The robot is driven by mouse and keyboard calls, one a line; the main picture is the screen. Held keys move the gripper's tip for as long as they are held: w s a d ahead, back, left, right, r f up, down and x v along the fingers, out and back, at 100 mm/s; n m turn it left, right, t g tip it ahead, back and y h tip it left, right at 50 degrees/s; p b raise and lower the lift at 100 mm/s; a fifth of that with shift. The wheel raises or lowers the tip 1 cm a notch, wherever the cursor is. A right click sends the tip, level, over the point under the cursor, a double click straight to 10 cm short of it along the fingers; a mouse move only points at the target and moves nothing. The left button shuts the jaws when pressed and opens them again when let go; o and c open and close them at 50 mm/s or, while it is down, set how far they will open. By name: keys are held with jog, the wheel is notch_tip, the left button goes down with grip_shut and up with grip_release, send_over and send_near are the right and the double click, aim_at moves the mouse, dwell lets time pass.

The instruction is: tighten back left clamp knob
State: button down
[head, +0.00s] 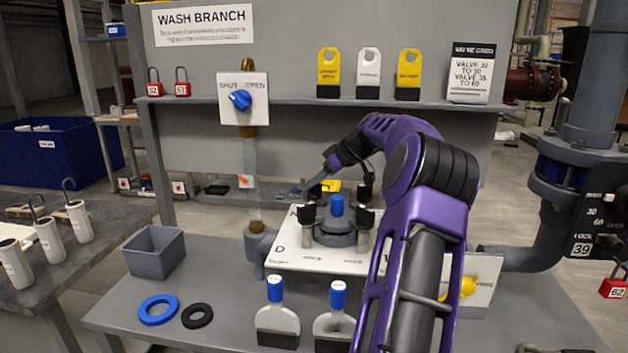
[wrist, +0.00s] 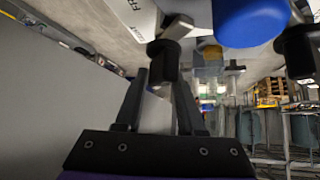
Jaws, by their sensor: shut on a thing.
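The filter housing (head: 335,235) stands on a white plate, with a blue cap (head: 337,205) on top and black clamp knobs around it. The back left clamp knob (head: 315,191) is partly hidden by my gripper (head: 318,183), which reaches in from the upper right. In the wrist view, that black knob (wrist: 163,62) is at the tips of my gripper (wrist: 160,82), one finger on each side. The jaws are shut on it. The blue cap (wrist: 250,20) shows close by. The front left knob (head: 307,215), front right knob (head: 364,218) and back right knob (head: 364,191) stand around the housing.
A blue valve handle (head: 240,100) is on the pipe at left. Blue-topped scrapers (head: 276,310), a blue ring (head: 158,309), a black ring (head: 197,315) and a grey bin (head: 155,252) sit on the bench. A back panel with tags (head: 368,72) rises behind the housing.

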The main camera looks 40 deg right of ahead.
jog(key=shift+s+d+f, duration=0.25)
jog(key=shift+s+f, duration=0.05)
jog(key=c, duration=0.6)
grip_release()
jog(key=shift+o, duration=0.2)
jog(key=shift+r, duration=0.1)
jog(key=shift+w+r, duration=0.1)
jog(key=shift+r, duration=0.15)
jog(key=p+v, duration=0.1)
jog(key=v, duration=1.6)
